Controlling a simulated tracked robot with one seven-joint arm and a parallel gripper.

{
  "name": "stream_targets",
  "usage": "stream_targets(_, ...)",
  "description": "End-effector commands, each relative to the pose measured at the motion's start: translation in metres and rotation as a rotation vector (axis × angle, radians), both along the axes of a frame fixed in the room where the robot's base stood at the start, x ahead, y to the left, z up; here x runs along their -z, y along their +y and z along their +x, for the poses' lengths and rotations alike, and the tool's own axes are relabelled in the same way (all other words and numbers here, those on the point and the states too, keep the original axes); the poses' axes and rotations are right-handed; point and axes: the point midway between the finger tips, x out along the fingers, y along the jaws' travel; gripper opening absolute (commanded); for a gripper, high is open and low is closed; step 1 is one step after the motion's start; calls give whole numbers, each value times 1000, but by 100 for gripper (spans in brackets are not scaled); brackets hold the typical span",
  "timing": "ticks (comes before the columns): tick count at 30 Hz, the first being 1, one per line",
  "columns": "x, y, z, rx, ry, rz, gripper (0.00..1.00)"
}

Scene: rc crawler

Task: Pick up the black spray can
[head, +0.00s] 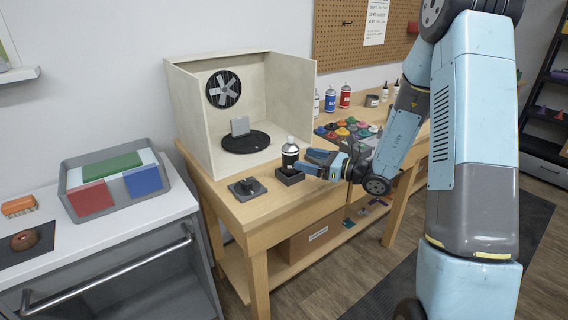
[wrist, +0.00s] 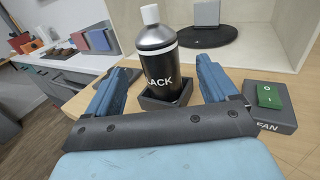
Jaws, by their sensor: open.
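The black spray can (head: 290,153) stands upright in a small dark square holder (head: 290,176) near the front edge of the wooden workbench. In the wrist view the can (wrist: 157,55) has a white cap and white lettering ending in "ACK", and its holder (wrist: 168,92) surrounds its base. My gripper (head: 322,162) is beside the can, to its right in the head view. In the wrist view my open gripper (wrist: 162,88) has its blue fingers on either side of the can, with visible gaps. The jaws hold nothing.
A spray booth (head: 240,107) with a round black turntable (head: 245,142) stands behind the can. A fan switch box (wrist: 268,110) with a green switch sits beside the holder. Bottles (head: 331,100) and coloured caps (head: 346,127) stand farther along the bench.

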Motion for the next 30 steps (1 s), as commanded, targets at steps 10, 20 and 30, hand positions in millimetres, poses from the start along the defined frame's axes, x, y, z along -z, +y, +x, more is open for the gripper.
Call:
stream_targets(10, 0, 27, 14, -1, 0, 0, 86)
stream_targets(20, 1, 57, 28, -3, 0, 0, 86)
stream_targets(30, 1, 72, 38, 0, 0, 0, 86)
